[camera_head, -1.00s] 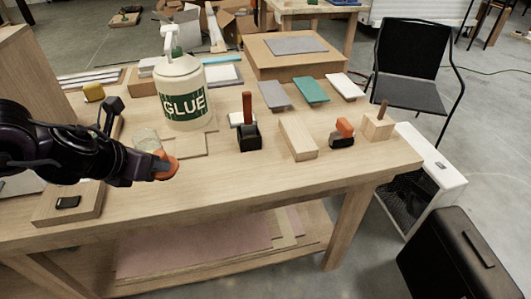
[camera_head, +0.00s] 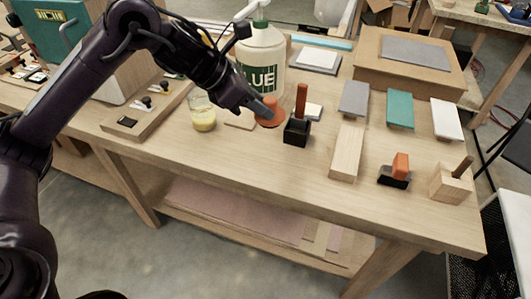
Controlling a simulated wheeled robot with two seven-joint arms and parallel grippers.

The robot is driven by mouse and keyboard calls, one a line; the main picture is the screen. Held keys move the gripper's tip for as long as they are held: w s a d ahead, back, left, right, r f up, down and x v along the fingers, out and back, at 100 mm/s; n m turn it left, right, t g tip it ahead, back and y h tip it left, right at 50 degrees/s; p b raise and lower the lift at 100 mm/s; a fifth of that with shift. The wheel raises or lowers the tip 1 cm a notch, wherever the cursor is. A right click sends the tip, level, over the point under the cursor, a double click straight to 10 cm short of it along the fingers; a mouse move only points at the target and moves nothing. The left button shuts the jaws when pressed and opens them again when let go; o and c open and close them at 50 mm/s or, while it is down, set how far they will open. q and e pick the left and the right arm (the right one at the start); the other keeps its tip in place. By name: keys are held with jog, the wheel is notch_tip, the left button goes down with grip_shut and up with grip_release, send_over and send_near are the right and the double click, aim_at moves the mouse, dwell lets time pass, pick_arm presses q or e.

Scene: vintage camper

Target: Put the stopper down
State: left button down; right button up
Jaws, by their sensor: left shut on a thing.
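My left gripper (camera_head: 262,108) is shut on the orange-red stopper (camera_head: 269,116), which shows under and beside the grey fingertips. The stopper is low over the workbench (camera_head: 240,165), in front of the glue bottle and just left of a black holder. I cannot tell whether its underside touches the bench or a thin board. A glass jar (camera_head: 203,112) with yellow contents stands to the left of the gripper, with no stopper seen on it. My right gripper is not in view.
The large white glue bottle (camera_head: 262,55) stands close behind the gripper. The black holder (camera_head: 297,129) with an upright brown handle is close on the right. A wooden block (camera_head: 346,152) lies farther right. The bench front before the stopper is clear.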

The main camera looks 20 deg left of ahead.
pick_arm(q)
notch_tip(320, 180, down, 10)
jog(key=shift+d+r+p, duration=0.1)
jog(key=shift+r+p, duration=0.1)
jog(key=shift+p, duration=0.15)
jog(key=shift+f, duration=2.25)
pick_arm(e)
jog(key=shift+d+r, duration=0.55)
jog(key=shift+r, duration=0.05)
pick_arm(q)
jog(key=c, duration=1.1)
grip_release()
jog(key=shift+f, duration=0.1)
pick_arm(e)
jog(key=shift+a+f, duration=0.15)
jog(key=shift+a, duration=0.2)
